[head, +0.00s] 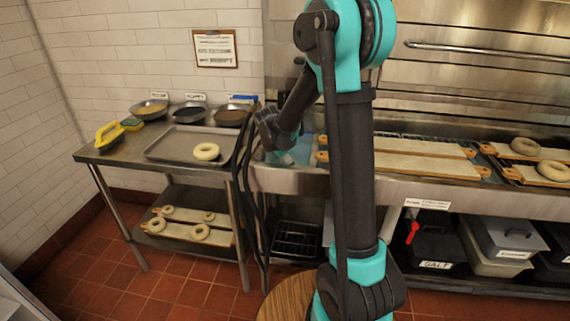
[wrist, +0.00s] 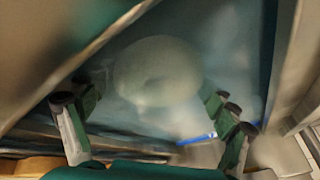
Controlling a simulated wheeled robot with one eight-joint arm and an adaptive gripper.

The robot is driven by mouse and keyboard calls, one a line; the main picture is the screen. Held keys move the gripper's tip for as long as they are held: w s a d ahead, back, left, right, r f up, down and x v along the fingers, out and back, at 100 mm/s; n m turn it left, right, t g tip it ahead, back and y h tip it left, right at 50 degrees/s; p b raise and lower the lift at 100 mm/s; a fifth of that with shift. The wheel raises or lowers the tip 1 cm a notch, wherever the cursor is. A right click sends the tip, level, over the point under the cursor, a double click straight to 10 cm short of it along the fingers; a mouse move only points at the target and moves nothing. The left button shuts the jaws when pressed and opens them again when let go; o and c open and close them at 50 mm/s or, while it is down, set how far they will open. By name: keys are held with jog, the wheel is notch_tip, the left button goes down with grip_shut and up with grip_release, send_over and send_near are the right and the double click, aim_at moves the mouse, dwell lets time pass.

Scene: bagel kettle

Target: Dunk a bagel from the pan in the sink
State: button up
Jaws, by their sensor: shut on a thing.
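A pale bagel (wrist: 157,72) is between the fingers of my gripper (wrist: 150,98) in the wrist view, with bluish water around it; the picture is blurred. My gripper is shut on this bagel. In the head view my arm reaches down into the sink (head: 305,148), and the fingers and held bagel are hidden there. The metal pan (head: 172,146) lies on the steel table left of the sink. One bagel (head: 206,151) sits on the pan's right part. How deep the held bagel is in the water is hard to tell.
Bowls (head: 189,112) with labels stand behind the pan. A yellow brush (head: 108,135) lies at the table's left end. Boards with bagels (head: 200,232) are on the lower shelf. Long boards (head: 425,165) and two bagels (head: 525,147) are right of my arm.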

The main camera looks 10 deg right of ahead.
dwell(0.5)
notch_tip(320, 180, up, 13)
dwell(1.3)
